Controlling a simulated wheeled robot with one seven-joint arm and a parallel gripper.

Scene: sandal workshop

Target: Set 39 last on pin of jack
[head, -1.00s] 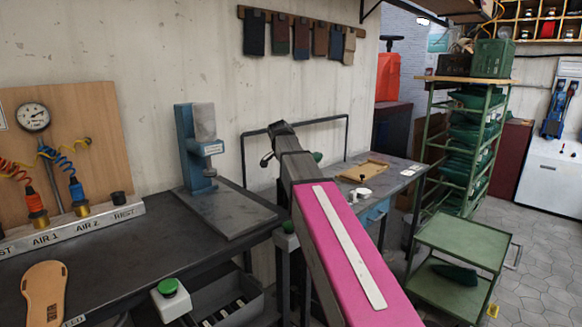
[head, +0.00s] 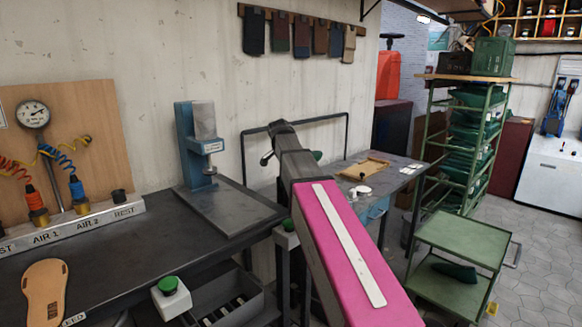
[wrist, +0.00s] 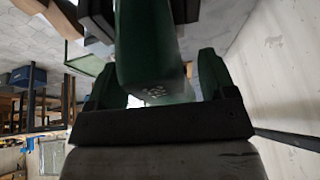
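In the wrist view a dark green last (wrist: 152,55) stands between the two green fingers of my gripper (wrist: 160,85), which look closed on its sides. Small pale marks show on the last near the gripper; I cannot read them surely as 39. In the head view my pink arm reaches away from me, and its far end hides my gripper and most of the last. I cannot make out a jack or its pin surely in either view.
A farther table (head: 385,180) bears a wooden tray (head: 362,169). A green rack (head: 465,150) and green cart (head: 462,238) stand right.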

